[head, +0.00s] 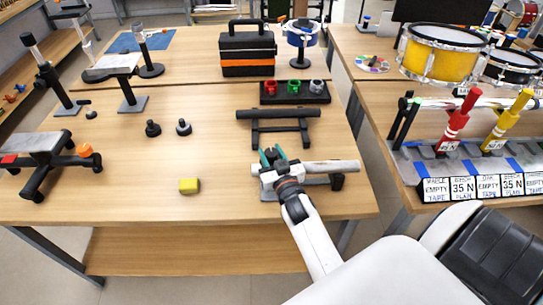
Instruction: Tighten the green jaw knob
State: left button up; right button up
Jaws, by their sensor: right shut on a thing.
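My right gripper (277,170) reaches in from the lower right to a low black stand holding a horizontal silver tube (335,167) near the front right of the table. It is shut on the green jaw knob (266,157), which shows as teal-green parts at the fingertips, at the left end of the tube. The fingers and wrist hide most of the knob and the jaw behind it. My left gripper is not in view.
Behind stands a similar stand with a black tube (278,113), then a black rack (268,99) with red, green and grey pieces.

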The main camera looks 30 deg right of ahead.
jog(key=shift+h, duration=0.3)
jog(key=o, duration=1)
